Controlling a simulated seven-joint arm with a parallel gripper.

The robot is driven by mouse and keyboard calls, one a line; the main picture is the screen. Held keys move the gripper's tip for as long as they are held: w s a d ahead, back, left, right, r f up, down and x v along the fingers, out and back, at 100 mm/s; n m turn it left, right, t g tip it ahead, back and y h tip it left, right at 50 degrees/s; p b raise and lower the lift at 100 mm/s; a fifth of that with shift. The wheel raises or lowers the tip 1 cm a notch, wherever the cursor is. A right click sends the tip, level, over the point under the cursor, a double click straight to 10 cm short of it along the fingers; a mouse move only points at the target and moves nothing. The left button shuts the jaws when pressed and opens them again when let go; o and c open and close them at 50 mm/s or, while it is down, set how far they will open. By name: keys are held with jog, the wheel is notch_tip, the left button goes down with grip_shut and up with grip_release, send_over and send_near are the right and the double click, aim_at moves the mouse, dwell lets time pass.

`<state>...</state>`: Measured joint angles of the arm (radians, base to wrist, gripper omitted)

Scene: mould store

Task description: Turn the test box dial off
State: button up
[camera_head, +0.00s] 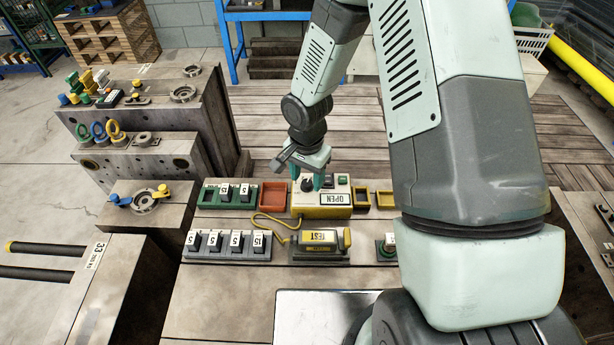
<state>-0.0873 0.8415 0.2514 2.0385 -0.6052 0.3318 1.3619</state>
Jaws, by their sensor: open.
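The test box (335,203) is a cream and yellow box on the bench, with a label reading OPEN and a green button on its top. A dark dial (307,184) sits on its top left part. My gripper (322,181) points down over the box with teal fingertips at or just beside the dial. It is open; whether the fingers touch the dial I cannot tell. The dial is partly hidden by the fingers, and its setting cannot be read.
A yellow TEST unit (318,238) lies in front, joined by a yellow cable (268,218). Rows of numbered switches (228,244) stand left. An orange tray (272,194) flanks the box. Grey stepped mould blocks (150,150) rise at left. My arm covers the right side.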

jog(key=shift+f, duration=0.35)
grip_shut()
